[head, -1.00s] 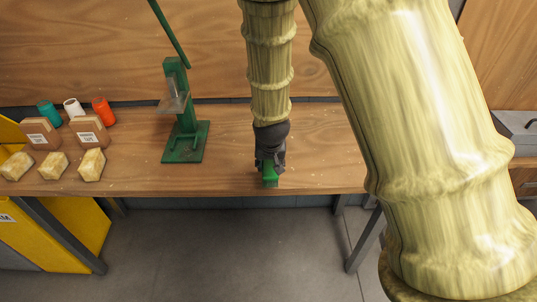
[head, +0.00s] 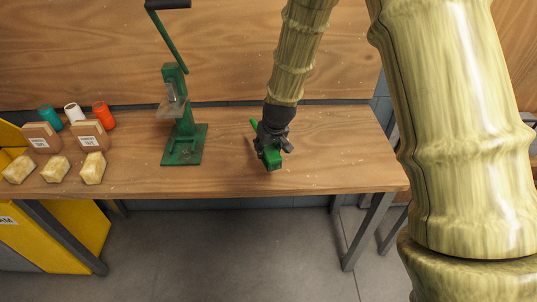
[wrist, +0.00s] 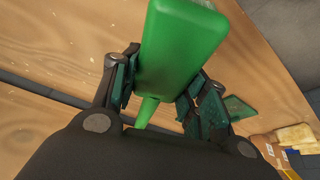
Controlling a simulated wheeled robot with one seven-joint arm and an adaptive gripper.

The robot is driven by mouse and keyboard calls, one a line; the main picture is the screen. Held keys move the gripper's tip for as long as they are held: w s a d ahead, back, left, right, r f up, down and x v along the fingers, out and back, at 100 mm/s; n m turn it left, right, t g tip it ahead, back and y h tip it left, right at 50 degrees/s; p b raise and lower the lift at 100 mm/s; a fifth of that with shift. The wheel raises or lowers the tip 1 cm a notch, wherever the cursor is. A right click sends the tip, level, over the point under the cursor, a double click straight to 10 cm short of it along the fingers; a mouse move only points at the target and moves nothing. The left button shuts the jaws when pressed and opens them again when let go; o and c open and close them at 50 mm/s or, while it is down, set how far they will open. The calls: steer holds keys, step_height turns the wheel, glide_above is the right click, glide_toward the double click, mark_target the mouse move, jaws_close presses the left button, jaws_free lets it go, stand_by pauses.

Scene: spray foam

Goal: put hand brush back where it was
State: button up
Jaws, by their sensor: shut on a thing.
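The green hand brush (head: 273,159) is held in my gripper (head: 270,147) over the right half of the wooden table. In the head view its block end shows at the front, and its narrow handle sticks out behind to the upper left. In the wrist view the broad green block of the brush (wrist: 180,45) sits between the two fingers of my gripper (wrist: 160,85), which press on it from both sides. I cannot tell whether the brush touches the table (head: 330,150).
A green lever press (head: 184,145) stands on the table left of my gripper. Several yellowish blocks (head: 55,168), two brown labelled containers (head: 90,134) and coloured spools (head: 104,114) stand at the left end. The table between the press and its right edge is otherwise clear.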

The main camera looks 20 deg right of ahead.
steer(key=shift+w+d+r+n, duration=0.15)
steer(key=shift+w+d+n, duration=0.25)
steer(key=shift+w, duration=0.25)
steer(key=shift+f+b, duration=2.4)
steer(key=shift+f, duration=0.95)
steer(key=shift+f+b, duration=0.3)
steer(key=shift+f, duration=0.25)
steer(key=o, duration=1.3)
steer(key=shift+s, duration=0.1)
steer(key=shift+r, duration=0.1)
